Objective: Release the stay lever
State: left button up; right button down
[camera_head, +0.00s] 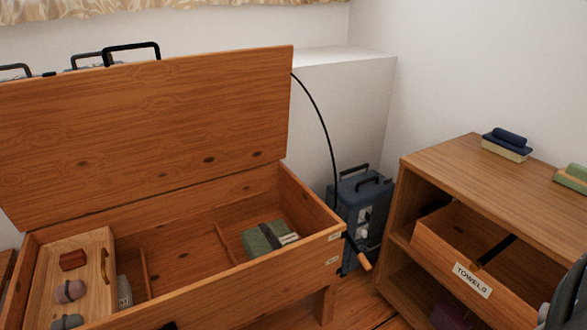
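A wooden chest (196,303) stands at the left with its lid (150,135) raised and leaning back. A thin black curved stay (327,130) runs from the lid's right edge down toward the chest's right end. At the chest's front right corner is a dark lever with an orange-brown grip (363,263), pointing down and right. Two small pale labels (335,237) sit beside it, too small to read. Neither gripper shows clearly. A grey part at the lower right edge looks like my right arm. Nothing touches the lever.
Inside the chest are a wooden tray (106,240) with small items and a green box (258,239). A blue-grey case (362,203) stands behind the lever. A wooden cabinet (450,158) with an open drawer labelled TOWELS (473,280) is at the right, leaving a narrow gap.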

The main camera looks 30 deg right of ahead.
aim_at(364, 262)
jog(key=z, duration=0.4)
jog(key=j+z, duration=0.1)
jog(key=z, duration=0.3)
jog(key=j+z, duration=0.1)
jog(key=z, duration=0.75)
